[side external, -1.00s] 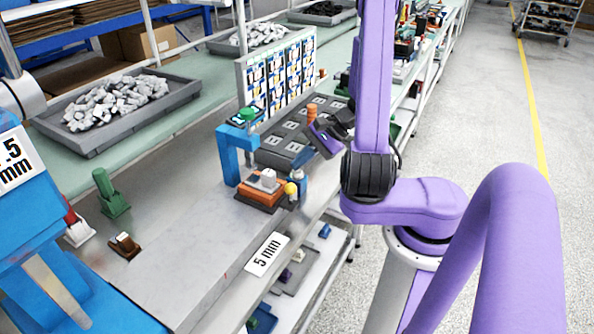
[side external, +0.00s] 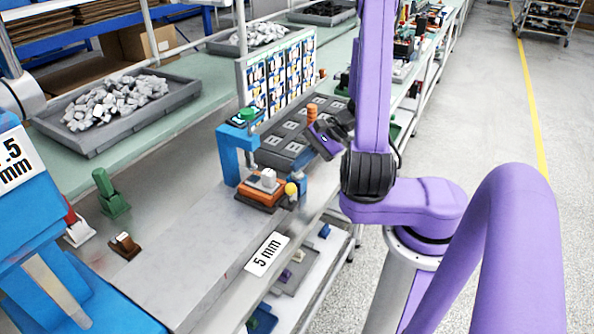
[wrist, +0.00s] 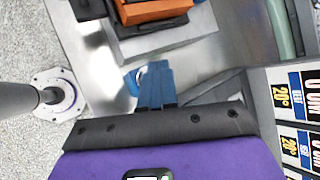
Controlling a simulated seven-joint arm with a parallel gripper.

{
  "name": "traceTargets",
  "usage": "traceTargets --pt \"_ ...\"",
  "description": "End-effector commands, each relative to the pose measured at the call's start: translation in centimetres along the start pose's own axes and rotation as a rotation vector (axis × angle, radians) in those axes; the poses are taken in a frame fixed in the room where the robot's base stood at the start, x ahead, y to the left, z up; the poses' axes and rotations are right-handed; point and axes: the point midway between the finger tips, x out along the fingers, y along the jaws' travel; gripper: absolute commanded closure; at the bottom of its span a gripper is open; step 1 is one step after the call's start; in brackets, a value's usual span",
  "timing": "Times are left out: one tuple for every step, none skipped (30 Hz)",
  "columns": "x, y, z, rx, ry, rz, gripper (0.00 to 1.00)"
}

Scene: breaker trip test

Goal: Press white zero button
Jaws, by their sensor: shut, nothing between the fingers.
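A blue stand (side external: 228,160) on the bench carries a dark panel with a green button (side external: 247,114). Small pale marks show beside that button, but I cannot make out a zero. An orange and black fixture (side external: 262,192) with a white part (side external: 268,178) on top sits at the stand's foot. It also shows at the top of the wrist view (wrist: 152,10). My gripper's blue fingers (wrist: 155,78) are together and empty, apart from the fixture. A small white and blue round shape (wrist: 133,82) shows beside the fingertips; I cannot tell what it is.
A yellow knob (side external: 291,189) stands at the fixture's right. A dark grey tray with several square slots (side external: 283,148) and a label board (side external: 280,75) lie behind. Bare metal bench top (side external: 190,245) is clear in front.

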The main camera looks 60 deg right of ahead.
Motion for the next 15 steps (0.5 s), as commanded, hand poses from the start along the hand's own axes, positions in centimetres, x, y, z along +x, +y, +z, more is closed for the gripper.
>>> traceTargets --pt "-0.1 -0.1 0.1 -0.001 0.001 0.000 1.00" --pt "-0.2 -0.2 0.1 0.000 0.001 0.000 1.00" --pt "-0.3 -0.3 0.2 0.000 0.001 -0.001 1.00" --pt "-0.5 -0.3 0.3 0.000 0.001 -0.001 1.00" --pt "-0.6 -0.4 0.3 0.000 0.002 -0.001 1.00" --pt "-0.7 -0.6 0.5 -0.001 0.002 -0.001 1.00" --pt "-0.8 -0.6 0.5 -0.001 0.001 -0.001 1.00" --pt "-0.9 -0.7 0.6 -0.001 0.001 -0.001 1.00" --pt "-1.0 -0.8 0.7 -0.001 0.001 0.000 1.00" --pt "-1.1 -0.8 0.8 -0.001 0.001 0.000 1.00" --pt "-1.1 -0.8 0.8 0.000 0.001 0.000 1.00" --pt "-1.2 -0.8 0.8 0.000 0.001 0.000 1.00" --pt "-1.2 -0.8 0.9 0.001 0.000 0.000 1.00" --pt "-1.2 -0.8 0.9 0.001 0.000 0.000 1.00" --pt "-1.2 -0.8 0.9 0.001 0.000 0.000 1.00"
